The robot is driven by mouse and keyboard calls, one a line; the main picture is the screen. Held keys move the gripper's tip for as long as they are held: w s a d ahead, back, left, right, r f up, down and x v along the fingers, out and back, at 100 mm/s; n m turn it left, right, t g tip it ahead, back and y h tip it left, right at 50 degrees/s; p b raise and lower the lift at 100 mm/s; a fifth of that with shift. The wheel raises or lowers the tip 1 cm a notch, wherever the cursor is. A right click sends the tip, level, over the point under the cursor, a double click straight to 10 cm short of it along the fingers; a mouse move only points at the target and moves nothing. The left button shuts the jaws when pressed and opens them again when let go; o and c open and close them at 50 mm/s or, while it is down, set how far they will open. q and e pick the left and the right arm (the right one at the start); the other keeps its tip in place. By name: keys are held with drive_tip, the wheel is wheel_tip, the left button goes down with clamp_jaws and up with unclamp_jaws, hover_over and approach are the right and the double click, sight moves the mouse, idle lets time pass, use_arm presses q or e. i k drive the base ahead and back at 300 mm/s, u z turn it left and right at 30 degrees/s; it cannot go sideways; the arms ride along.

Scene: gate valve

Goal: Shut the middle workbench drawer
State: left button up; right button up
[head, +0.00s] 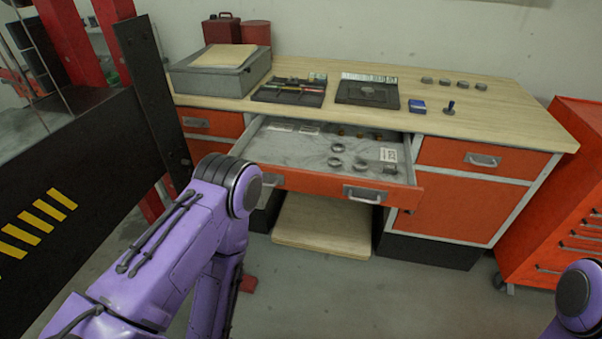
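The middle drawer (315,180) of the workbench (490,118) stands pulled out. Its orange front has two grey handles, one at the right (365,194) and one at the left, partly behind my purple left arm. Inside it lie several metal rings, small brass-coloured parts and white labels. My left arm reaches in from the left, with its joint in front of the drawer's left end; its gripper is not visible. Only a piece of my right arm shows at the bottom right corner, and its gripper is out of view.
A grey box (215,80), tool trays (290,90), a blue box (417,106) and a stamp (450,108) stand on the worktop. A red tool cabinet (560,200) is at the right. A dark striped panel (70,190) stands at the left. A wooden board (322,228) lies under the drawer.

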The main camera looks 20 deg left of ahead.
sight(293, 161)
drive_tip(key=u, duration=0.45)
drive_tip(key=i, duration=1.2)
drive_tip(key=u, duration=0.4)
